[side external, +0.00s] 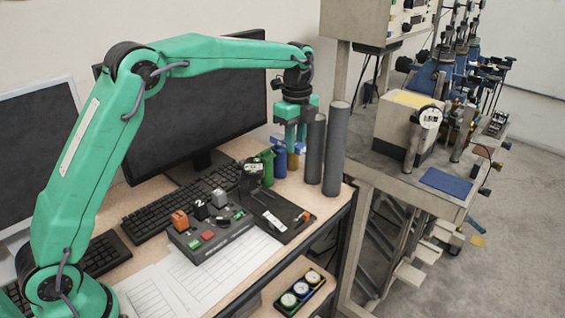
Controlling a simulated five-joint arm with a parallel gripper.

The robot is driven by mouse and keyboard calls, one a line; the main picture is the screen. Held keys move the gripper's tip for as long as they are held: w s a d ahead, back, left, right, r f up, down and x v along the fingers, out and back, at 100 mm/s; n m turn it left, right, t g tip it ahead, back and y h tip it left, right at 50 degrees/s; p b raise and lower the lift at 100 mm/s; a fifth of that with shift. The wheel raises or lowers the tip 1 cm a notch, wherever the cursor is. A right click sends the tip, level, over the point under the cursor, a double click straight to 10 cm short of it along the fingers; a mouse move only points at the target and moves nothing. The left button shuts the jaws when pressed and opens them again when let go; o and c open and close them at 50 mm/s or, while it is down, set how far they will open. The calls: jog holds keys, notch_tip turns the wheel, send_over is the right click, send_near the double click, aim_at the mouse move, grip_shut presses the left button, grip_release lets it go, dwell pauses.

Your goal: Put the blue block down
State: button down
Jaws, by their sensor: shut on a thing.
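My gripper (295,138) points down at the far right end of the desk, beside two tall grey cylinders. It is shut on a small blue block (300,147), which shows only in part between and behind the green fingers. The block is small in this view, and I cannot tell whether it touches anything below it.
A green cylinder (266,167), a blue cylinder (280,161) and a yellow piece (292,161) stand close below my gripper. Grey cylinders (315,150) (336,148) stand just right. A control box (210,232), black tray (277,215), keyboard and monitor (195,110) crowd the desk.

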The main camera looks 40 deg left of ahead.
jog(key=shift+s+d+f, duration=0.15)
jog(key=shift+s+d, duration=0.15)
jog(key=shift+d, duration=0.15)
jog(key=s+d+f, duration=0.4)
jog(key=s+d, duration=0.2)
jog(key=s, duration=0.5)
jog(key=s+d+f, duration=0.4)
jog(key=s+d, duration=0.2)
jog(key=s, duration=0.5)
jog(key=shift+s+d+f, duration=0.2)
jog(key=shift+d+f, duration=0.05)
jog(key=shift+f, duration=0.1)
send_over(268, 250)
notch_tip(268, 250, down, 7)
jog(key=shift+f, duration=2)
jog(key=shift+f, duration=0.15)
jog(key=c, duration=1.2)
grip_release()
jog(key=shift+o, duration=0.2)
